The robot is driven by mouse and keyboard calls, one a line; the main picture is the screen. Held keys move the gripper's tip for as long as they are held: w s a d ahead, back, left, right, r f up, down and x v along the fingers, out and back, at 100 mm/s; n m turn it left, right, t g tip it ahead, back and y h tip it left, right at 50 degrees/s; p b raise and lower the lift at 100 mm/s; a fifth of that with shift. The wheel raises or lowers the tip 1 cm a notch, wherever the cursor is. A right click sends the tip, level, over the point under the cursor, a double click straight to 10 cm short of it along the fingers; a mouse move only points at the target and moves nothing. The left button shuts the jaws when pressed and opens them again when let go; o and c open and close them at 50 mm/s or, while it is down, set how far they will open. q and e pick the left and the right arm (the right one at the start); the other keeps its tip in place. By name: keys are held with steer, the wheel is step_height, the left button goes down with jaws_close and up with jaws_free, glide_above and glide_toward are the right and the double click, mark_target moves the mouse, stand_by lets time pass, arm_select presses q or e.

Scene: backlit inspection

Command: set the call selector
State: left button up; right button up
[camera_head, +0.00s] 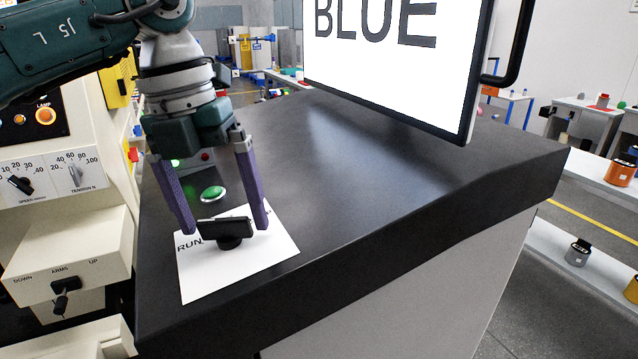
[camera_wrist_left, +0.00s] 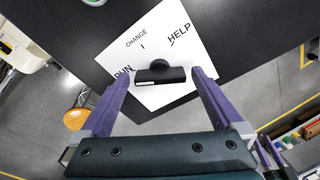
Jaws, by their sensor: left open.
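The call selector (camera_head: 228,228) is a black bar-shaped knob on a white card (camera_head: 205,285) on the dark bench top. In the left wrist view the selector (camera_wrist_left: 160,75) lies on the card (camera_wrist_left: 188,50) printed RUN, CHANGE and HELP. A pale mark shows near the bar's left end, the end on the RUN side. My left gripper (camera_head: 225,229) is open, with its purple fingers pointing down and one at either end of the bar. In the left wrist view a small gap shows at each fingertip (camera_wrist_left: 163,76).
A green button (camera_head: 213,193) sits on the bench behind the card. A screen (camera_head: 400,50) reading BLUE hangs over the bench at the upper right. A cream machine panel (camera_head: 70,240) with knobs and levers stands close on the left. The bench top (camera_head: 400,180) right of the card is clear.

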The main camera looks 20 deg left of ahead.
arm_select(q)
steer(key=c, duration=1.2)
steer(key=m+b, duration=0.3)
steer(key=m, duration=0.2)
steer(key=shift+m+y, duration=0.3)
steer(key=m+b, duration=0.2)
steer(key=m, duration=0.2)
steer(key=shift+d, duration=0.15)
steer(key=shift+m+b, duration=0.35)
steer(key=shift+m, duration=0.55)
steer(key=shift+r+m, duration=0.1)
steer(key=shift+m, duration=0.2)
